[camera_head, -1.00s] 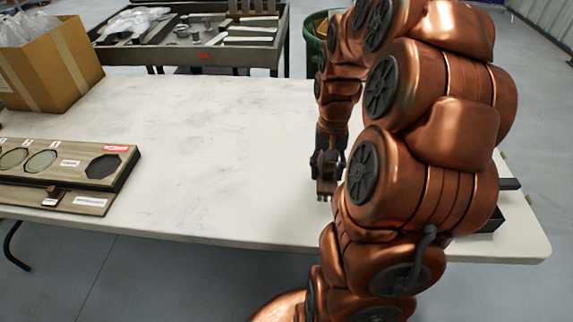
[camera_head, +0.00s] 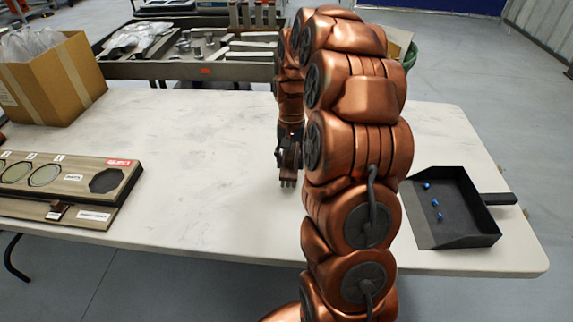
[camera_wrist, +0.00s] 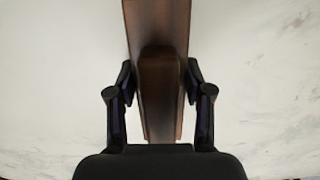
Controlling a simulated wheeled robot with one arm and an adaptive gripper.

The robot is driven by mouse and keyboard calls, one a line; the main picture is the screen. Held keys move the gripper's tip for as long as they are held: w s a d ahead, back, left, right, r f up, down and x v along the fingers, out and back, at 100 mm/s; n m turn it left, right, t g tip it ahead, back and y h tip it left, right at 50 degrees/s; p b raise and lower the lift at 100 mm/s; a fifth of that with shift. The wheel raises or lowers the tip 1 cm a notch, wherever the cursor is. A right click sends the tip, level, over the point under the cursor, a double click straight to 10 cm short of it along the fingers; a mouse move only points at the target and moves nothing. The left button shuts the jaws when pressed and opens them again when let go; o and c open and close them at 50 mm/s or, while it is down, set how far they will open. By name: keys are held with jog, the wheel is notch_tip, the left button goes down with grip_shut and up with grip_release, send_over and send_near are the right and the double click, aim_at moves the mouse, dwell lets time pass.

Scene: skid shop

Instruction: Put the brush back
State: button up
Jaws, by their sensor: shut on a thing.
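The brush (camera_wrist: 158,90) is brown and wooden. In the wrist view it runs from the top edge down between the two black fingers of my gripper (camera_wrist: 159,78), which are shut on its sides. In the head view my gripper (camera_head: 288,146) points down over the middle of the white table, left of my arm. A small part of the brush (camera_head: 289,165) shows below it there, just above or at the tabletop; I cannot tell if it touches. My arm hides part of the view behind it.
A dark dustpan (camera_head: 425,218) with small blue bits lies at the table's right. A wooden board (camera_head: 125,190) with round windows and labels lies at the left. A cardboard box (camera_head: 50,85) stands at back left. The white table (camera_head: 190,150) is clear between board and gripper.

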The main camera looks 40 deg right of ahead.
jog(key=shift+w, duration=0.8)
jog(key=shift+f+p, duration=0.45)
jog(key=shift+f, duration=1.35)
jog(key=shift+f, duration=0.15)
jog(key=o, duration=1)
